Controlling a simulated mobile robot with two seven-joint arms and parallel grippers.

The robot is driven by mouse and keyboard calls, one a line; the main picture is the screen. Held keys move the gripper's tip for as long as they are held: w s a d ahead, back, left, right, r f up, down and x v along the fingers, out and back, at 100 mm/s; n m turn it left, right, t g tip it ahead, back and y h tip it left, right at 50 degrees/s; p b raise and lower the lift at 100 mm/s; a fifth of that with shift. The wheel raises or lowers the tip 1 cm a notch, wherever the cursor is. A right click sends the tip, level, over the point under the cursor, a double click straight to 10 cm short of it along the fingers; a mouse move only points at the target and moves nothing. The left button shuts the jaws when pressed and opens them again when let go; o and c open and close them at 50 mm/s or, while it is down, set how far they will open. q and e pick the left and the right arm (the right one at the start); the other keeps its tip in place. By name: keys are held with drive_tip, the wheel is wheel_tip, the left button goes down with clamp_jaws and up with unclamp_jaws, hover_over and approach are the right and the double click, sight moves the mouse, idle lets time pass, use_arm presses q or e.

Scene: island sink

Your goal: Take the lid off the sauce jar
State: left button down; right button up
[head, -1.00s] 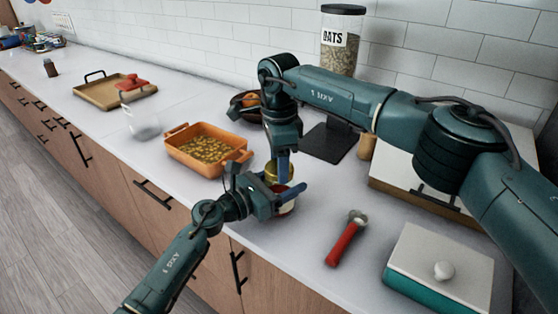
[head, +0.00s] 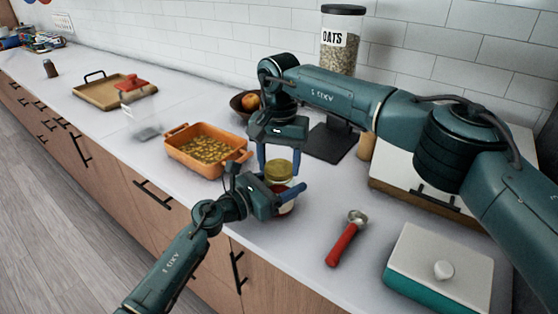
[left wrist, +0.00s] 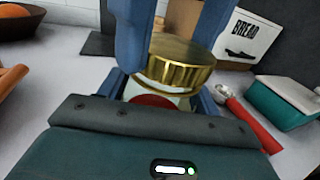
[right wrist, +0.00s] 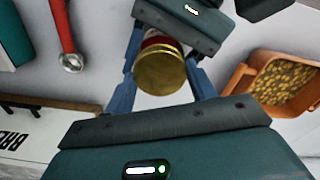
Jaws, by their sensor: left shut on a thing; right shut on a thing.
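The sauce jar (head: 285,207) stands upright on the counter, with a red part under its gold lid (head: 279,172). My left gripper (head: 287,192) is shut around the jar's body from the front, hiding much of it. My right gripper (head: 279,168) points down from above and is shut on the lid, one finger on each side. In the left wrist view, the gold lid (left wrist: 178,65) sits over the pale jar top between the blue fingers. The right wrist view shows the lid (right wrist: 160,70) from above. I cannot tell whether the lid is loose.
An orange baking dish (head: 182,137) stands close on the left. A red-handled scoop (head: 346,238) and a teal box with a white lid (head: 440,265) lie to the right. A fruit bowl (head: 240,104) and an oats jar (head: 341,45) are behind.

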sight(279, 167)
drive_tip(key=shift+r, duration=0.1)
drive_tip(key=shift+r, duration=1)
drive_tip(key=shift+r, duration=2)
use_arm(q)
drive_tip(key=shift+c, duration=1.2)
unclamp_jaws()
drive_tip(key=shift+a, duration=0.1)
